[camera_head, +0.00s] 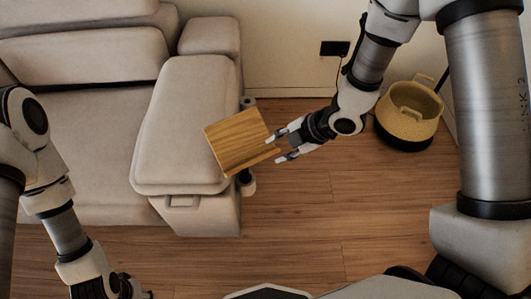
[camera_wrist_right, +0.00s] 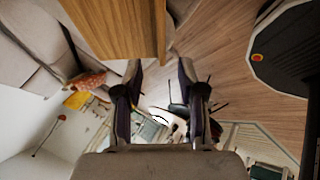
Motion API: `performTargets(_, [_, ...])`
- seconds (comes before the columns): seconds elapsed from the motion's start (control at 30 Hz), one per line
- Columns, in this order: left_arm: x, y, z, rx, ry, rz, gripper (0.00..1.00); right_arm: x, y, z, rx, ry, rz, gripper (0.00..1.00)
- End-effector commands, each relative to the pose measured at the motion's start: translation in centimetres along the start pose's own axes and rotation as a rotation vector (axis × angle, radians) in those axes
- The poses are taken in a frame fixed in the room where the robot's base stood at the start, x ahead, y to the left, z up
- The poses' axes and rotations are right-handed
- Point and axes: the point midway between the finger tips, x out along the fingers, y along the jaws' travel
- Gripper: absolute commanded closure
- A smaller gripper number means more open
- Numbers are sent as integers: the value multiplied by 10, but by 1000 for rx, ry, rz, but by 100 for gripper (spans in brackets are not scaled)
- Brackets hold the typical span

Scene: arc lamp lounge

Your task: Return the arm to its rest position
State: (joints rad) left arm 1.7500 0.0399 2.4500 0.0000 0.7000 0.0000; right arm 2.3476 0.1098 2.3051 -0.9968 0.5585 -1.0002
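My right gripper (camera_head: 281,146) is in the middle of the head view with its two fingers apart and nothing visible between them. It is just right of a wooden tray (camera_head: 236,138), near its right edge. The tray rests at the sofa's armrest and sticks out past its right side. In the right wrist view the open fingers (camera_wrist_right: 160,72) point towards the tray (camera_wrist_right: 112,25), which shows ahead at the top; I cannot tell whether they touch it. My left arm comes in at the lower left, and its gripper is mostly cut off by the bottom edge.
The beige sofa armrest (camera_head: 185,118) lies left of the tray. A woven basket (camera_head: 408,115) with a dark base stands on the floor at right, near the wall. A black wall socket (camera_head: 335,48) has a cable. The wooden floor (camera_head: 310,215) in front is clear.

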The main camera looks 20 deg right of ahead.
Motion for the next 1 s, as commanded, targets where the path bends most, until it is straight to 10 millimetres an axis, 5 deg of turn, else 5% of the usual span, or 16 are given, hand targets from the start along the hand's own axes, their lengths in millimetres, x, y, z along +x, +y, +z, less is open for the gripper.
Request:
performTargets(0.17, [0,0,0,0,0,0,60,-16,0,0,-1,0,1,60])
performTargets(0.7, [-6,0,0,0,0,0,60,-15,-8,-1,11,5,-24,60])
performTargets(0.83, [-33,0,0,0,0,0,60,-7,-53,-10,66,29,-154,60])
performTargets(1.0, [-78,0,0,0,0,0,60,-6,-157,-24,500,-84,-366,60])
